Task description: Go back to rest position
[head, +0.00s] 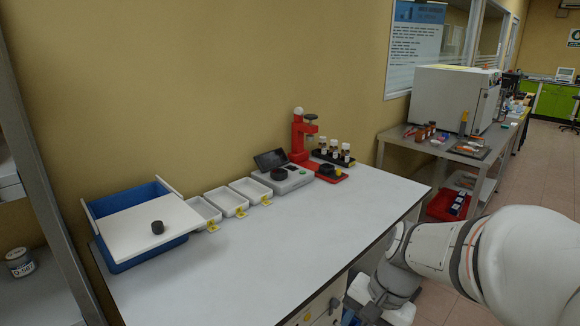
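My arm comes in at the lower right of the head view, a white link with an orange line and a darker joint. It bends down beside the right front edge of the white-topped bench (250,265). My gripper cannot be made out; the end of the arm is low by the bench front and partly out of the picture. No object shows in my hold.
The front is clear. A side table (457,150) stands right.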

